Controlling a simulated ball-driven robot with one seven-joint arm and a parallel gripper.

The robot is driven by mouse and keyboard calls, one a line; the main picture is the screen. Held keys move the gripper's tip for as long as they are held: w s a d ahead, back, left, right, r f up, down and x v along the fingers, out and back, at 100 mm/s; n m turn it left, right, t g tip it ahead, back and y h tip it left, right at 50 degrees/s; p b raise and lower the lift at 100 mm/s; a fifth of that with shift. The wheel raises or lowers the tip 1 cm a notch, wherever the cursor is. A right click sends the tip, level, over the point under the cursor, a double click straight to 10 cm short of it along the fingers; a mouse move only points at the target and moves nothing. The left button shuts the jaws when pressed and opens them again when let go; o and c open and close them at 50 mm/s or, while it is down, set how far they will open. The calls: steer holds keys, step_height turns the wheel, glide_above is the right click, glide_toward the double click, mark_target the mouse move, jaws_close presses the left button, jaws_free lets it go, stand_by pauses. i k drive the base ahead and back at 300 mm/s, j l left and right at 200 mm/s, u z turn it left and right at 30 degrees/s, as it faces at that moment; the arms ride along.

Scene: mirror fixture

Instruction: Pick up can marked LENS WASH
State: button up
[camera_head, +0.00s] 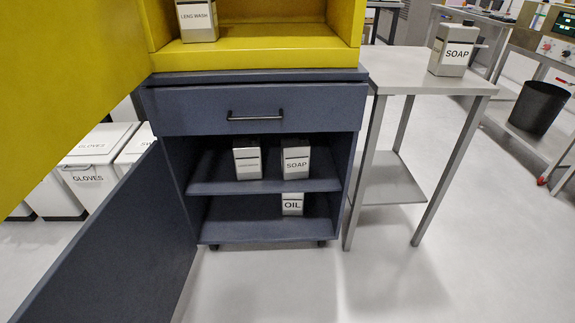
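The can marked LENS WASH (197,22) stands upright in the open yellow cabinet (258,53), at the left of its floor. Its top is cut off by the picture's upper edge. It is a metallic can with a white label. My gripper is not in view.
The yellow door (70,80) and the lower grey-blue door (105,250) stand open at left. The lower shelves hold a can with an unreadable label (247,160), a SOAP can (296,160) and an OIL can (292,204). Another SOAP can (453,52) stands on the side table (405,72).

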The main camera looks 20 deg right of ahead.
mark_target(247, 152)
steer(key=i+l+u, duration=0.1)
steer(key=u, duration=0.35)
steer(key=i+l+u, duration=0.1)
steer(key=u, duration=0.3)
steer(key=l+u, duration=0.2)
steer(key=u, duration=0.25)
steer(key=i+l+u, duration=0.1)
steer(key=u, duration=0.3)
steer(key=l, duration=0.1)
